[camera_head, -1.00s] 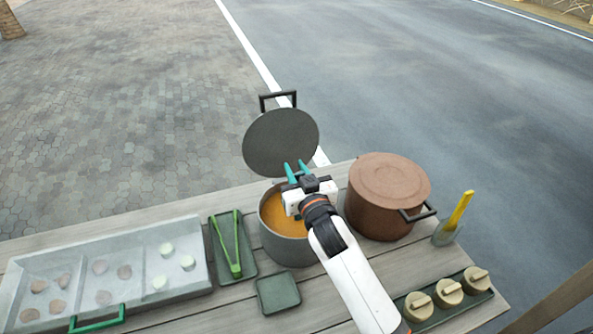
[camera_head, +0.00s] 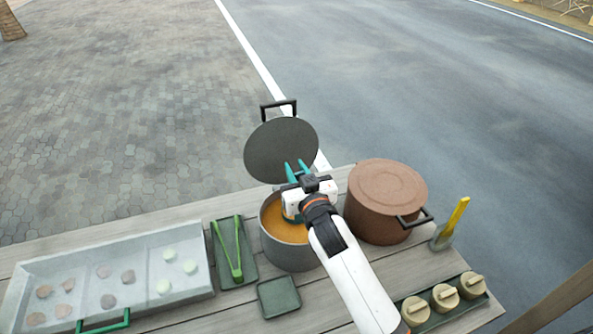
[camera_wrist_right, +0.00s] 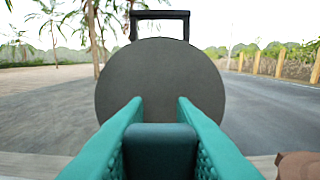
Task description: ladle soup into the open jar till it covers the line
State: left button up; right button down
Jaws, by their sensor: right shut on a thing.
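The soup pot (camera_head: 287,257) is a grey pot of orange soup (camera_head: 270,222) on the plank table. Its round dark lid (camera_head: 281,148) stands upright at the back and also shows in the right wrist view (camera_wrist_right: 160,75). My right gripper (camera_head: 297,172) is over the pot, its teal fingers pointing away toward the lid. It is shut on a dark teal block (camera_wrist_right: 160,150), perhaps the ladle's handle. A teal part (camera_head: 291,218) shows below the gripper at the soup; the ladle's bowl is hidden. I cannot make out an open jar or its line. My left gripper is out of view.
A closed brown pot (camera_head: 388,200) stands close at right. Beyond it is a small grey holder (camera_head: 441,240) with a yellow-handled tool (camera_head: 458,215). Beige lidded jars (camera_head: 444,297) sit front right. A sectioned tray (camera_head: 130,262), green tongs (camera_head: 229,255) and a small green dish (camera_head: 279,297) lie left and front.

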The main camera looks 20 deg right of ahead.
notch_tip(320, 180, up, 8)
jog(key=p, duration=0.7)
dwell(0.3)
